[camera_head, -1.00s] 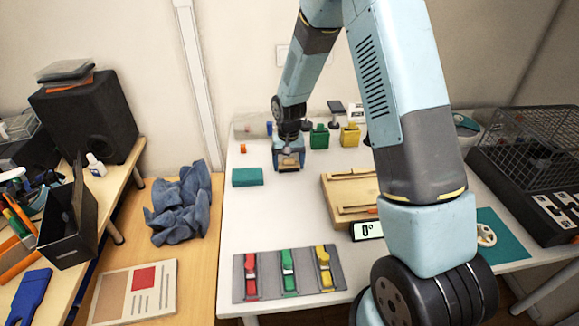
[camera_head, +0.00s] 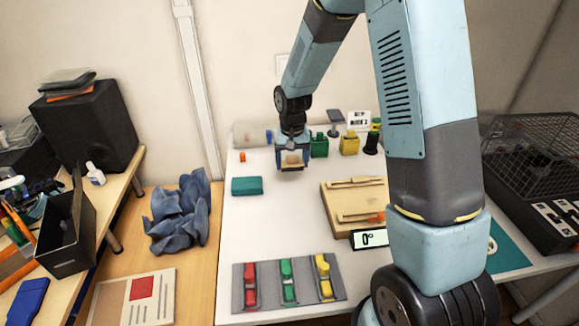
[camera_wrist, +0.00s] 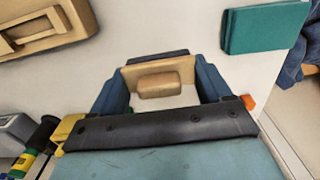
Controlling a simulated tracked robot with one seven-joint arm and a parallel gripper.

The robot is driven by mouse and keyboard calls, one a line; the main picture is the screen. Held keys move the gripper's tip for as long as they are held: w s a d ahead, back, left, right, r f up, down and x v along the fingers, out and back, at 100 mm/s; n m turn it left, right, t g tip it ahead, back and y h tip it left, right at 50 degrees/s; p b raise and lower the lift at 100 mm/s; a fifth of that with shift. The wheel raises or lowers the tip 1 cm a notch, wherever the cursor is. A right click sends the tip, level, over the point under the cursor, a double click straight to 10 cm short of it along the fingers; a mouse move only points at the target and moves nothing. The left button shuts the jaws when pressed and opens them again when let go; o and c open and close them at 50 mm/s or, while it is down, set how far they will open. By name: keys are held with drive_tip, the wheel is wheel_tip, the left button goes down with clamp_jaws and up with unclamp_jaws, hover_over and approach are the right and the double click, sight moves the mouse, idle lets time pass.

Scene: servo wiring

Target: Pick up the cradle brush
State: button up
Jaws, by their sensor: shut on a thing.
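The cradle brush (camera_head: 292,159) shows as a small tan block at my gripper (camera_head: 291,166), at the back left of the white table. In the wrist view the tan brush (camera_wrist: 160,84), with a raised block on a flat plate, sits between the two blue fingers of my gripper (camera_wrist: 162,76). The gripper is shut on it. The fingers hide its ends, and any bristles are out of sight. I cannot tell how far it is above the table.
A teal block (camera_head: 247,186) lies just front-left of my gripper. Green (camera_head: 319,145) and yellow (camera_head: 349,144) items stand to the right. A tan wooden tray (camera_head: 345,220) lies front-right. A grey mat (camera_head: 263,303) with coloured servos lies in front. The table's left-middle is clear.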

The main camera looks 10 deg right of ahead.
drive_tip(key=s+d+r, duration=0.3)
drive_tip(key=s+r, duration=0.3)
drive_tip(key=s, duration=0.4)
drive_tip(key=shift+s+r, duration=0.15)
drive_tip(key=shift+s, duration=0.1)
drive_tip(key=o, duration=0.6)
drive_tip(key=c, duration=0.4)
